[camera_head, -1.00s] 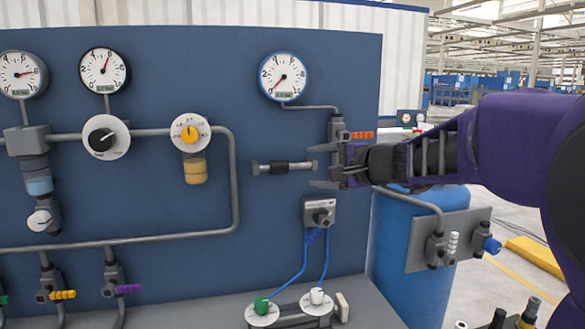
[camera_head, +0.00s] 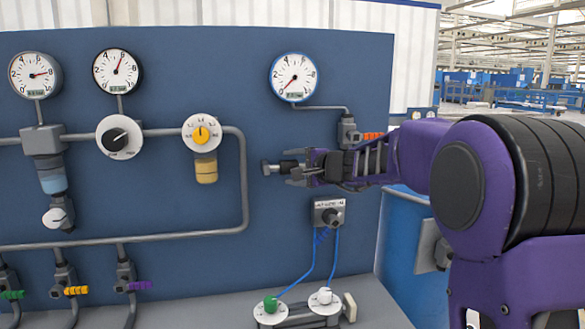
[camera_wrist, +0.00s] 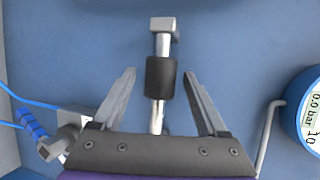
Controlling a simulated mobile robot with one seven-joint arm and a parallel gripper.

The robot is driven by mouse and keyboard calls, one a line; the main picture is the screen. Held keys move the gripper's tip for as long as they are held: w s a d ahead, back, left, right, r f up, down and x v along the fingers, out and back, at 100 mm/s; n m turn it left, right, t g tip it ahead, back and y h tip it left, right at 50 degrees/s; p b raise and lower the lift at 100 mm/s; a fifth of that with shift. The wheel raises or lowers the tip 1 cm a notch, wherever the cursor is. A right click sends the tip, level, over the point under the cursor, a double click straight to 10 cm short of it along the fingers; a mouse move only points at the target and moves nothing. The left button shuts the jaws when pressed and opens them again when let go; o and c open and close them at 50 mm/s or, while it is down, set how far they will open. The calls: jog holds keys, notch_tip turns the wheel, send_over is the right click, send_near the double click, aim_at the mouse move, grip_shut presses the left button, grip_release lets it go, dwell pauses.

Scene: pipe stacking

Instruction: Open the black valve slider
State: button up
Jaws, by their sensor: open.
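The black valve slider (camera_wrist: 161,78) is a short black sleeve on a grey metal rod with a square end block (camera_wrist: 163,25), mounted on the blue panel. In the wrist view it stands between the two open fingers of my gripper (camera_wrist: 160,85), with a gap on each side. In the head view the slider (camera_head: 288,165) lies horizontally, and my gripper (camera_head: 300,168) comes in from the right around it. The rod's other end is hidden by my gripper.
A gauge (camera_head: 293,76) hangs above the slider, with an orange-handled valve (camera_head: 349,133) close to my arm. A grey socket box (camera_head: 328,212) with blue hoses sits just below. A yellow regulator (camera_head: 203,140) and pipe stand left; bare panel lies between.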

jog(key=shift+c, duration=0.3)
grip_shut()
jog(key=shift+d, duration=0.1)
dwell(1.0)
